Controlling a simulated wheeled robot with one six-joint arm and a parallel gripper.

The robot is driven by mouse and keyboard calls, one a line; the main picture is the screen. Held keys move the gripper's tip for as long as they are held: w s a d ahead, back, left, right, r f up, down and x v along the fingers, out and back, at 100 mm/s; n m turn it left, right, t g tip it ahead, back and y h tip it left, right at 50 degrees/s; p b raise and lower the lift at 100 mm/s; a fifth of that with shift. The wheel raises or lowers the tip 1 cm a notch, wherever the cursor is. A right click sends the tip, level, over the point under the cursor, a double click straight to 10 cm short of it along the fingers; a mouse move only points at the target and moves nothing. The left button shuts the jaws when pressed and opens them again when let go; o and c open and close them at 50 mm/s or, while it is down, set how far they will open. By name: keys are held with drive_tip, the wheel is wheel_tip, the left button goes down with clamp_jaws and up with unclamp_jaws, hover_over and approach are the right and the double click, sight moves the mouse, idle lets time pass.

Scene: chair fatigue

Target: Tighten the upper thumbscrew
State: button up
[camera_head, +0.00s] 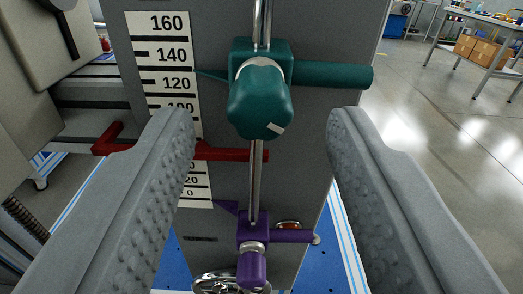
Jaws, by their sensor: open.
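The upper thumbscrew (261,102) is a teal knob with a small white mark on its lower right. It sits on a teal clamp block (247,50) on a vertical metal rod (257,180). A teal bar (335,75) sticks out to the right of the block. My gripper (262,125) is open and empty, its two grey textured fingers apart to the left and right of the knob, not touching it in this view. A lower purple thumbscrew (252,269) sits on a purple clamp (252,232) further down the rod.
A white scale (160,55) with numbers stands left of the rod on a grey plate (318,35). A red bracket (230,154) crosses behind the rod. Grey machine parts fill the left. A table (490,50) with cardboard boxes stands far right beyond open floor.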

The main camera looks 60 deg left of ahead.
drive_tip(key=v, duration=1.4)
drive_tip(key=shift+d, duration=0.25)
drive_tip(key=s+d+r+m+t+h, duration=0.4)
drive_tip(key=d+r+m+t+h, duration=0.45)
drive_tip(key=d+r+t, duration=0.45)
drive_tip(key=s+d+m+g+h, duration=0.1)
drive_tip(key=s+d+h, duration=0.3)
drive_tip(key=s, duration=0.4)
drive_tip(key=s+d+m+g+h, duration=0.1)
drive_tip(key=s+d+m+h, duration=0.3)
drive_tip(key=s, duration=0.4)
drive_tip(key=shift+d+r+g, duration=0.3)
drive_tip(key=shift+d+r, duration=0.15)
drive_tip(key=shift+d, duration=0.15)
drive_tip(key=shift+m, duration=0.25)
